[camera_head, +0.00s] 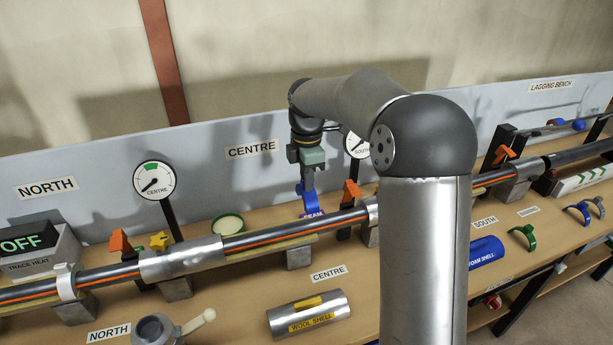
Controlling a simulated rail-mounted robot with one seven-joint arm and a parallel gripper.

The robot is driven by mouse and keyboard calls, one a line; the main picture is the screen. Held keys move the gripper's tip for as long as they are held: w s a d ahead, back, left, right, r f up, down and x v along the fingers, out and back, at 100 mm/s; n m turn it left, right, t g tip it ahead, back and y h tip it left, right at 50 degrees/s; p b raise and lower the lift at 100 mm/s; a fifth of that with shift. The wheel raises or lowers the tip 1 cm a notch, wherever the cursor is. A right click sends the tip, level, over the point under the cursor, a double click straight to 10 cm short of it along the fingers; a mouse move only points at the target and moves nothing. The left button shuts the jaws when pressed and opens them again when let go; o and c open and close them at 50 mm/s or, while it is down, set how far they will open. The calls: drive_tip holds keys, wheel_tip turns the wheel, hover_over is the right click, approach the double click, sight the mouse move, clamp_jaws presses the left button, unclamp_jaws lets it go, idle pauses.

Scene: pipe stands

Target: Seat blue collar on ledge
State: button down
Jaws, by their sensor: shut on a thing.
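My gripper (308,178) points down behind the pipe, near the CENTRE sign, and is shut on a blue piece, apparently the blue collar (307,197). Blue shows below the fingers, close above or at the bench surface; I cannot tell whether it touches. A blue label with white lettering (312,214) shows just under it. Which surface is the ledge is not clear from this view.
The long pipe (255,238) runs across in front of my gripper on grey stands. A round green-rimmed tin (229,224), a yellow star knob (159,241) and an orange clamp lever (351,191) are nearby. A wool shell (309,313) and green collar (523,237) lie in front.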

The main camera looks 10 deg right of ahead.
drive_tip(key=shift+f+b, duration=2.6)
drive_tip(key=shift+f, duration=1.95)
drive_tip(key=shift+f, duration=0.45)
drive_tip(key=c, duration=1.3)
unclamp_jaws()
drive_tip(key=shift+c, duration=0.2)
drive_tip(key=shift+r, duration=0.1)
wheel_tip(320, 180, up, 17)
drive_tip(key=shift+r, duration=0.15)
drive_tip(key=s+f+m, duration=0.5)
drive_tip(key=s+m, duration=0.1)
drive_tip(key=s, duration=0.4)
drive_tip(key=s+f+m, duration=0.6)
drive_tip(key=s, duration=0.5)
drive_tip(key=s+f+m, duration=0.6)
drive_tip(key=s+m, duration=0.1)
drive_tip(key=s, duration=0.4)
drive_tip(key=shift+s+a+f, duration=0.2)
drive_tip(key=shift+s+a, duration=0.05)
drive_tip(key=shift+a, duration=0.05)
